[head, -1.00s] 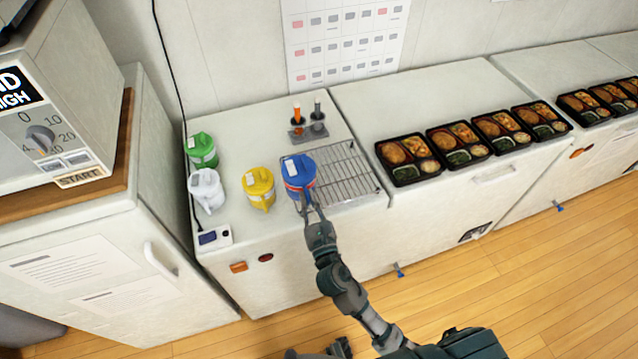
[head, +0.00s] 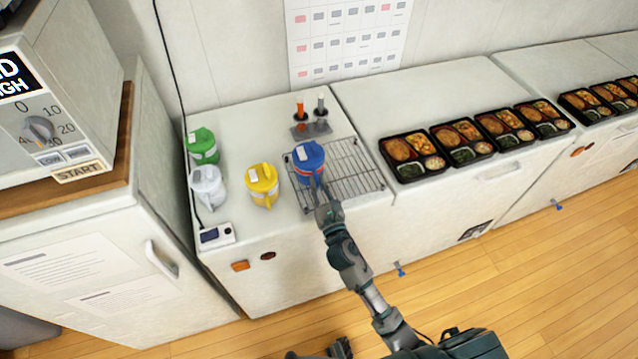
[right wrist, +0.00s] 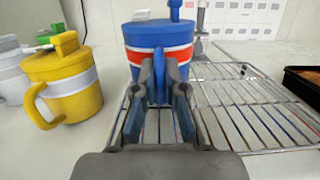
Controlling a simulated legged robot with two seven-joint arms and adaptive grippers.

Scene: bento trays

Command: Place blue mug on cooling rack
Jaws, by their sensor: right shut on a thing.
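The blue mug (head: 307,160) has a lid and a red and white band. It is over the left part of the wire cooling rack (head: 357,180) on the white counter. My right gripper (head: 318,189) is shut on the mug's handle, on the side facing me. In the right wrist view the mug (right wrist: 160,72) is upright between the fingertips (right wrist: 160,75), with rack wires (right wrist: 265,115) below and to the right. I cannot tell whether its base touches the rack. A dark gripper part (head: 340,348) at the bottom edge looks like my left gripper; its jaws are unclear.
Just left of the rack stand a yellow mug (head: 262,186), a white mug (head: 207,188) and a green mug (head: 202,147). A small holder (head: 311,128) with orange and grey handled tools is behind the rack. Black bento trays (head: 412,157) lie to the right. The rack's right part is empty.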

